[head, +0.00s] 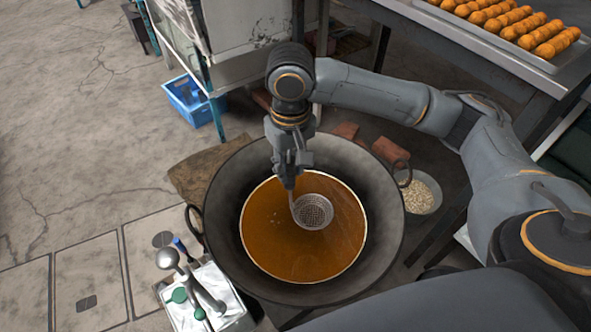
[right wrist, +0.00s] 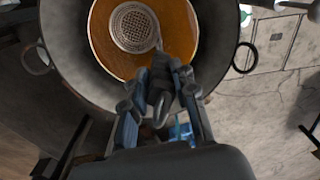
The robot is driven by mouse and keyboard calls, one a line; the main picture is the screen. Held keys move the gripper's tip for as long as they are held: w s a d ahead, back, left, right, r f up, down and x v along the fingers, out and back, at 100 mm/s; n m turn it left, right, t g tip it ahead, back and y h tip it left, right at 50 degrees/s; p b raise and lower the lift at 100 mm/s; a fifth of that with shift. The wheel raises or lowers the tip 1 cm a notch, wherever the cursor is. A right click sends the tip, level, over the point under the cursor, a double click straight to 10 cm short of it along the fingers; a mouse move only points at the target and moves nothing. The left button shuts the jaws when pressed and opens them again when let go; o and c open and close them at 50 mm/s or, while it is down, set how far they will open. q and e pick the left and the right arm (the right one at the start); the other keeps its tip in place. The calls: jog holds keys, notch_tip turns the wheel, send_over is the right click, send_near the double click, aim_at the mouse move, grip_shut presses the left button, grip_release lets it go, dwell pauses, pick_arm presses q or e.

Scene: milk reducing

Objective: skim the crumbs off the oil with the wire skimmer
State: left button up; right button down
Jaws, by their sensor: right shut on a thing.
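A large dark wok (head: 375,190) holds brown-orange oil (head: 265,235) in its middle. A few pale crumbs show on the oil, left of the centre. My right gripper (head: 289,180) hangs over the wok, shut on the handle of the wire skimmer (head: 313,211). The skimmer's round mesh head is over the oil, right of the gripper; whether it touches the surface I cannot tell. In the right wrist view the gripper (right wrist: 160,95) grips the handle, and the mesh head (right wrist: 134,26) lies over the oil (right wrist: 180,30). No crumbs are clear on the mesh. My left gripper is not in view.
A white container (head: 232,305) with several utensils stands at the wok's lower left. A bowl of pale grains (head: 421,195) is on the right. A tray of fried pieces (head: 480,42) lies at the upper right. A blue crate (head: 190,100) is on the floor.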

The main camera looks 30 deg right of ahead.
pick_arm(q)
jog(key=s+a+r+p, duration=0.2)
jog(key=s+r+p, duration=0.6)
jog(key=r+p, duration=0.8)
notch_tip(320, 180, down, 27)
jog(key=b, duration=2.1)
pick_arm(e)
jog(key=w+f+n, duration=0.2)
jog(key=f+n, duration=0.3)
jog(key=f, duration=0.6)
jog(key=w+f+n, duration=0.2)
jog(key=f+n, duration=0.4)
jog(key=f, duration=0.6)
jog(key=w+a+r+p, duration=0.1)
jog(key=w+a+p, duration=0.1)
jog(key=w+a, duration=0.3)
pick_arm(q)
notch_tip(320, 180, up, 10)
jog(key=p, duration=0.7)
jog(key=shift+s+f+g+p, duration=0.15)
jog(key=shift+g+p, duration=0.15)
jog(key=shift+p, duration=0.1)
pick_arm(e)
notch_tip(320, 180, up, 6)
jog(key=s+a, duration=0.1)
jog(key=shift+s+r, duration=0.15)
jog(key=shift+r, duration=0.05)
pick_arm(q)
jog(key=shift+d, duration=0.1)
